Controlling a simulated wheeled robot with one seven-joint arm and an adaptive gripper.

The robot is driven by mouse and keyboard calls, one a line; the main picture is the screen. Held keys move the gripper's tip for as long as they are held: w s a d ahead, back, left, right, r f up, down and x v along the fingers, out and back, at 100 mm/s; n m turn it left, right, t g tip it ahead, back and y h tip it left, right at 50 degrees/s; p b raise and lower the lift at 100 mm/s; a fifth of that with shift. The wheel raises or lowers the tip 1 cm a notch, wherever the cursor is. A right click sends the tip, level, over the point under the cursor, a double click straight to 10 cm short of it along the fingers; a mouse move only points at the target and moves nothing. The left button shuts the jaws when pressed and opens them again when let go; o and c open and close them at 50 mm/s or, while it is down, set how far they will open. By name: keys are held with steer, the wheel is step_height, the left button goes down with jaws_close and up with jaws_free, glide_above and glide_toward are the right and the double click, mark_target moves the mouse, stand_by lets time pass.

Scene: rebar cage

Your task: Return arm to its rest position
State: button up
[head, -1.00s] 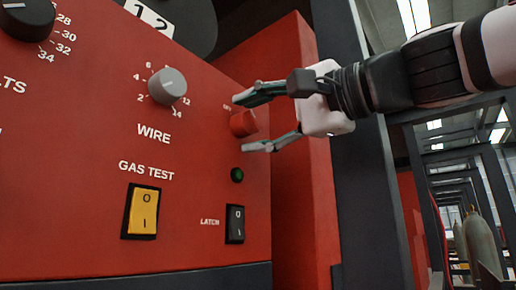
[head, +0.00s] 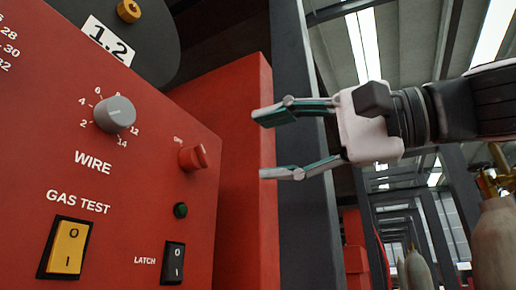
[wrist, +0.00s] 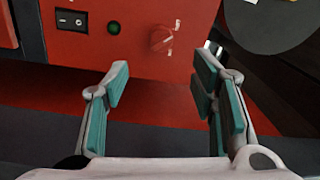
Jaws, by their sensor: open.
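My gripper (head: 262,145) is open and empty in the head view, to the right of the red control panel (head: 120,200) and apart from it. Its two fingers point left toward the panel. In the wrist view my gripper (wrist: 160,85) also shows open, with nothing between its teal-padded fingers. The red knob (head: 193,157) on the panel lies to the left of the fingertips. It also shows in the wrist view (wrist: 162,39), beyond the fingers. My arm reaches in from the right edge of the head view.
The panel carries a grey WIRE knob (head: 115,114), a yellow GAS TEST switch (head: 67,248), a black LATCH switch (head: 173,263) and a green button (head: 180,210). A dark post (head: 305,200) stands behind my gripper. Gas cylinders (head: 495,240) stand at the right.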

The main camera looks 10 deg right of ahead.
stand_by(0.6)
step_height(320, 180, down, 30)
steer(key=s+r+n+g+h, duration=0.1)
steer(key=s+n+g+h, duration=0.1)
steer(key=g+h, duration=0.4)
steer(key=s+d+f+n+g+h, duration=0.1)
steer(key=s+d+f+g+h, duration=0.2)
steer(key=f, duration=0.5)
steer(key=s+d+f+n+h, duration=0.1)
steer(key=s+d+f+h, duration=0.25)
steer(key=s+f, duration=0.3)
steer(key=s+d+f+n+g+h, duration=0.1)
steer(key=s+d+f+g+h, duration=0.2)
steer(key=f, duration=0.5)
step_height(320, 180, up, 29)
steer(key=d+t+p, duration=0.1)
steer(key=t+p, duration=0.3)
steer(key=p, duration=2.3)
steer(key=shift+s+d+t+y, duration=0.15)
steer(key=shift+s+t+y, duration=0.05)
steer(key=shift+t+y, duration=0.25)
steer(key=shift+r, duration=0.1)
